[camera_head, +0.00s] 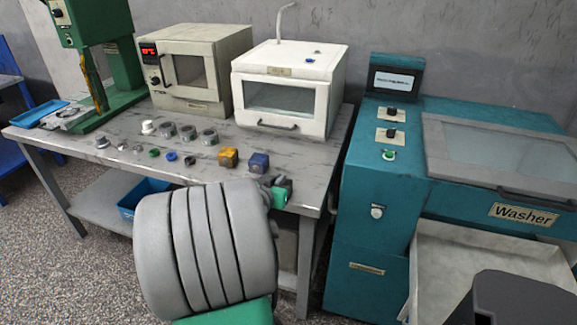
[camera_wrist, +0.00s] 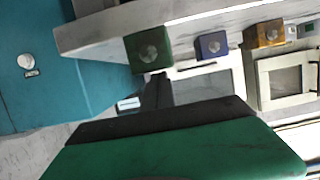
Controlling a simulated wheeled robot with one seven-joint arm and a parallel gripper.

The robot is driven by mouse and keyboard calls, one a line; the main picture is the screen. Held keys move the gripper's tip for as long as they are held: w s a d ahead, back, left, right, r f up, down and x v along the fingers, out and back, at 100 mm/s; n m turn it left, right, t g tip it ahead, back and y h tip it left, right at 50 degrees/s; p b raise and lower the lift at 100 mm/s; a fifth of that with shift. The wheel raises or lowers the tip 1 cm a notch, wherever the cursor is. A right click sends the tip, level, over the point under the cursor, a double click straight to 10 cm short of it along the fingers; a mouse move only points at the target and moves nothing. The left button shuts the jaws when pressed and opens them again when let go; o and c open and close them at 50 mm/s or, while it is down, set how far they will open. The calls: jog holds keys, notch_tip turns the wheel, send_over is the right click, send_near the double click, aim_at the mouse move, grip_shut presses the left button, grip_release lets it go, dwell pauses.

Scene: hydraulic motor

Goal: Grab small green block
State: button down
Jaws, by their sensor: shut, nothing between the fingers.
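The small green block (camera_head: 282,191) is at the table's front right corner, partly hidden behind my arm in the head view. In the wrist view the green block (camera_wrist: 150,50) shows a round grey feature on its face. My gripper (camera_wrist: 158,88) is a dark shape just below the block in the wrist view. Its fingers are shut and empty. I cannot tell whether they touch the block. In the head view my arm hides most of the gripper.
A blue block (camera_head: 258,162) and a yellow block (camera_head: 228,157) stand to the left of the green one, with several small rings and parts further left. A white box oven (camera_head: 290,85) stands behind. The teal washer (camera_head: 375,190) is close on the right.

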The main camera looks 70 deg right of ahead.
jog(key=shift+s+a+f, duration=0.1)
jog(key=shift+a+f, duration=0.2)
jog(key=shift+f, duration=0.5)
jog(key=shift+r+p, duration=0.4)
jog(key=shift+r, duration=0.4)
